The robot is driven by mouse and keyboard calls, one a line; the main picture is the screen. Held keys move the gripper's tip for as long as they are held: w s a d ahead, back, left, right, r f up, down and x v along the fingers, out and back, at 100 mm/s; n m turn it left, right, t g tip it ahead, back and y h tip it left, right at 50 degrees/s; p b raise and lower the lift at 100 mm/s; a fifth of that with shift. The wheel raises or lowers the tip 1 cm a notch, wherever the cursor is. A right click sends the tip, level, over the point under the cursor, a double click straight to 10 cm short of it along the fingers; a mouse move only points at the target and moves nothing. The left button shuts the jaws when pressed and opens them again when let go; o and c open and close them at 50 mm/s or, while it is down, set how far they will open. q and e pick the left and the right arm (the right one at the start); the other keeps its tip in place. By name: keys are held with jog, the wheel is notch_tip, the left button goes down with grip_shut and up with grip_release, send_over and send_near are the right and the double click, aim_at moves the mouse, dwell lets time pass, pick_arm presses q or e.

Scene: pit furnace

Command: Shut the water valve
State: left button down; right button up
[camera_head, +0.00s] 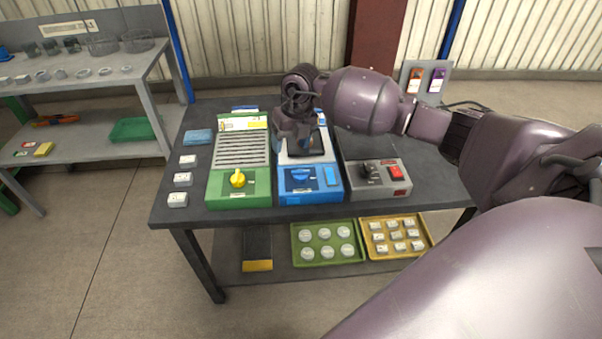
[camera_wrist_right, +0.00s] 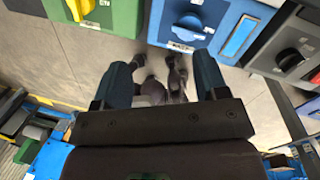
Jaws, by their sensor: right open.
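A blue unit (camera_head: 310,198) stands in the middle of the dark table, with a blue knob (camera_head: 300,174) on its sloped front; it is likely the water valve, but I cannot read its label. The knob's handle looks to lie roughly sideways. My right gripper (camera_head: 302,150) is over the blue unit, behind the knob, with its fingertips hard to make out. In the right wrist view my right gripper (camera_wrist_right: 160,66) is open and empty, its fingers apart. The blue knob (camera_wrist_right: 187,27) lies beyond the fingertips there, not between them. My left gripper is not in view.
A green unit (camera_head: 239,198) with a yellow knob (camera_head: 238,179) stands left of the blue unit. A grey unit (camera_head: 378,188) with a black knob and red switch stands right. Small white blocks line the table's left side. Trays sit on the lower shelf.

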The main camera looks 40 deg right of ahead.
aim_at(302, 172)
jog(key=shift+s+d+f+m+g+h, duration=0.2)
jog(key=shift+s+d+m+g+h, duration=0.2)
jog(key=shift+s+d, duration=0.15)
jog(key=shift+s+d+f+m+g+h, duration=0.2)
jog(key=shift+s+d+m+g+h, duration=0.1)
jog(key=shift+s+d+h, duration=0.15)
notch_tip(302, 172, down, 10)
jog(key=shift+r+b, duration=0.2)
jog(key=shift+b, duration=0.7)
jog(key=shift+w+f, duration=0.1)
jog(key=shift+f, duration=0.25)
jog(key=c, duration=0.7)
jog(key=shift+o, duration=0.2)
